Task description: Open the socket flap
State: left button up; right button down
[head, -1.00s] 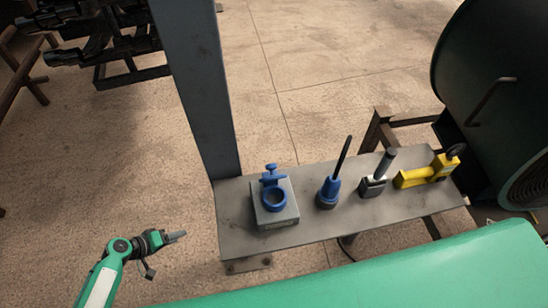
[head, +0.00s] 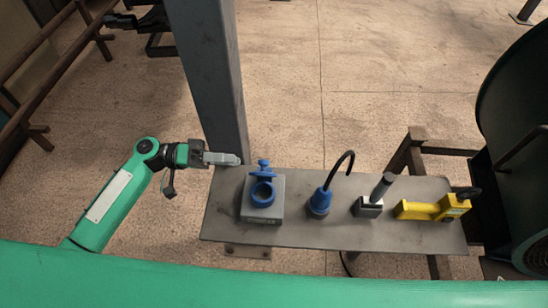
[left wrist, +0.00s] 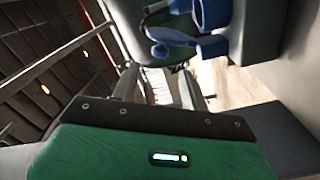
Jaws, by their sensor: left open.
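The socket (head: 264,212) is a grey box with a blue ring on its face, on the left part of the metal shelf. Its blue flap (head: 263,171), with a small knob, stands up at the far side of the ring, so the ring's opening shows. In the left wrist view the blue parts of the socket (left wrist: 212,14) are at the top right, partly cut off. My left gripper (head: 239,159) is open and empty, just left of the flap and apart from it. My right gripper is not in view.
The shelf (head: 300,236) also holds a blue plug (head: 320,202) with a curved black cable, a grey block with a dark handle (head: 370,204) and a yellow tool (head: 425,209). A grey post (head: 208,80) rises behind the gripper. A dark green drum stands right.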

aim_at(267, 162)
pick_arm(q)
jog(key=d+p, duration=0.4)
jog(key=d, duration=0.6)
jog(key=shift+r, duration=0.15)
jog(key=shift+d, duration=0.5)
grip_shut()
